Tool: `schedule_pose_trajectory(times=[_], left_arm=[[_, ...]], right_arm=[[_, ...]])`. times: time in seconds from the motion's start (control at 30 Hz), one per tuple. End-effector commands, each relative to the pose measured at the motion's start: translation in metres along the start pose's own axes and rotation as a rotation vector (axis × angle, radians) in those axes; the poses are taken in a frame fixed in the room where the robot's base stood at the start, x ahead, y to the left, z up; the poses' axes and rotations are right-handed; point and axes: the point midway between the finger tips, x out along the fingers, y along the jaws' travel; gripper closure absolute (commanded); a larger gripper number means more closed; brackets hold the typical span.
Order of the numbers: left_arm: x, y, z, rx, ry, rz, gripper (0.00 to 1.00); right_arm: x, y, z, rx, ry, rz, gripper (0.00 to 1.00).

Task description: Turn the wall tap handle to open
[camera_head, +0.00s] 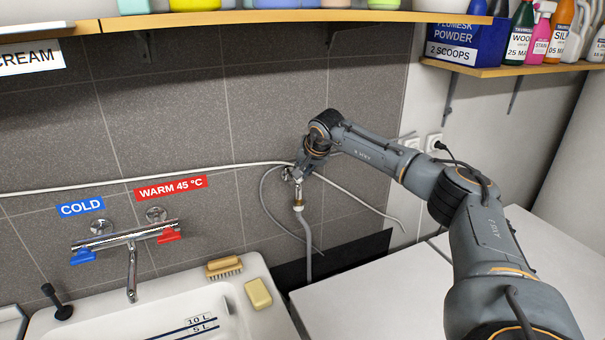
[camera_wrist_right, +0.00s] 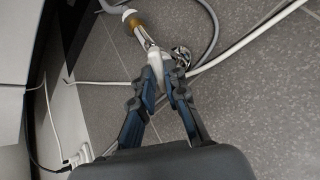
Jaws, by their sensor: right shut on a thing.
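The wall tap (camera_head: 297,190) is a small metal valve on the grey tiled wall, with a brass and white hose fitting (camera_head: 298,206) below it and a grey hose (camera_head: 308,240) hanging down. In the right wrist view the tap's chrome body (camera_wrist_right: 181,55) shows just beyond the fingertips. My right gripper (camera_head: 294,174) reaches the tap from the right. In the right wrist view the right gripper (camera_wrist_right: 164,75) is shut on a pale tap handle (camera_wrist_right: 157,66) between its fingertips. In the head view the handle is mostly hidden by the gripper. My left gripper is not in view.
A white cable (camera_head: 130,180) runs along the wall behind the gripper. A mixer tap (camera_head: 125,236) with blue and red handles is above the sink (camera_head: 240,290) at left. A brush (camera_head: 224,267) and sponge (camera_head: 258,294) lie on its rim. A white worktop (camera_head: 380,300) is below my arm.

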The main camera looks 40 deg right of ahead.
Motion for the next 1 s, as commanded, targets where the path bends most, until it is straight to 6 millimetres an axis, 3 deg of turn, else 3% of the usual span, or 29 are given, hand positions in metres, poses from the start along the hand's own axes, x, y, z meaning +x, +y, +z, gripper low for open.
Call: schedule_pose_trajectory(times=[0.2, 0.57, 0.87, 0.9, 1.0], left_arm=[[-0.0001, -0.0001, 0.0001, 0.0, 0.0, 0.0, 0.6], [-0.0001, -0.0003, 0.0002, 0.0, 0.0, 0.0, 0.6], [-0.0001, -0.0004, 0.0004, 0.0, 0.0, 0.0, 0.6], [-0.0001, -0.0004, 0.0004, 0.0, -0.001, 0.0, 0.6], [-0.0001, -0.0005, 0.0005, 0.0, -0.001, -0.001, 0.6]], right_arm=[[-0.0002, -0.0002, -0.0002, -0.202, 0.0, 0.0, 1.0], [-0.0002, -0.0002, -0.0002, -0.25, 0.0, 0.0, 1.0], [-0.0001, -0.0002, -0.0001, -0.584, 0.0, 0.0, 1.0], [-0.0001, -0.0002, -0.0001, -0.583, 0.0, 0.0, 0.81], [-0.0001, -0.0002, -0.0001, -0.581, 0.0, 0.0, 0.61]])
